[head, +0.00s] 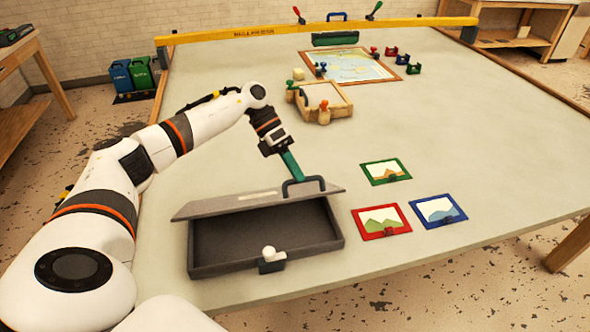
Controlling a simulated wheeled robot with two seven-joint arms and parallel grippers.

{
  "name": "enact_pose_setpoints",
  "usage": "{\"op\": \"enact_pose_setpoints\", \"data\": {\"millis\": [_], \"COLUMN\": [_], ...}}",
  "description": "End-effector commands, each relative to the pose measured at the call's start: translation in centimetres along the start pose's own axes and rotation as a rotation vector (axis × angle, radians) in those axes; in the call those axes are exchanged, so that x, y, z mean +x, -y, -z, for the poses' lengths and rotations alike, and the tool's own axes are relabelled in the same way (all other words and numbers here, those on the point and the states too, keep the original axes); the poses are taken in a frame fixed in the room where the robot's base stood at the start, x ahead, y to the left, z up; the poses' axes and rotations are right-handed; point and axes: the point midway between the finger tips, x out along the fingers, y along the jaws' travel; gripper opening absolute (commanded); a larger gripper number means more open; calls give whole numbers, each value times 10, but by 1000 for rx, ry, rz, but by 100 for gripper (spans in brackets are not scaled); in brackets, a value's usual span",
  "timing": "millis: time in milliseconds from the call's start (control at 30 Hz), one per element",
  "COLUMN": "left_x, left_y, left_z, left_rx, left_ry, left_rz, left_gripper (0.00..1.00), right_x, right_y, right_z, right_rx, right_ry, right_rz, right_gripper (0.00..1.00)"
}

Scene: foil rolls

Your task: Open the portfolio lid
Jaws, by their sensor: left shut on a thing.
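The portfolio (191,262) is a dark grey shallow case near the table's front left. Its grey lid (205,208) is raised and tilted at the back, with the dark interior showing below it. A white-knobbed latch (270,260) sits at the case's front edge. My right gripper is not in view.
Green (385,172), red (358,219) and blue (464,209) framed pictures lie right of the case. A wooden tray (348,108) and a framed map (350,52) lie farther back. A yellow beam (215,37) spans the far edge. The table's right side is clear.

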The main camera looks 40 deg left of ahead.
Motion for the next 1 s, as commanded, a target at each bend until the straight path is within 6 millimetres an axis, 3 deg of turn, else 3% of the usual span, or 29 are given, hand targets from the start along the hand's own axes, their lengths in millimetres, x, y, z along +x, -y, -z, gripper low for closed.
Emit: {"op": "enact_pose_setpoints", "data": {"millis": [33, 167, 567, 1000], "left_x": [0, 0, -9, -96], "left_y": [4, 4, 4, 5], "left_z": [-2, -2, -1, -1], "left_rx": [-8, -7, -4, -5], "left_ry": [1, 1, -1, -4], "left_rz": [10, 8, 5, 4], "left_gripper": [15, 34, 34, 34], "right_x": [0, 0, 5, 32], "right_y": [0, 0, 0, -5], "right_z": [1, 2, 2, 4], "right_rx": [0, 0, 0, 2], "right_ry": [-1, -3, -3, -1], "right_rz": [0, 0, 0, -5], "right_gripper": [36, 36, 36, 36]}}
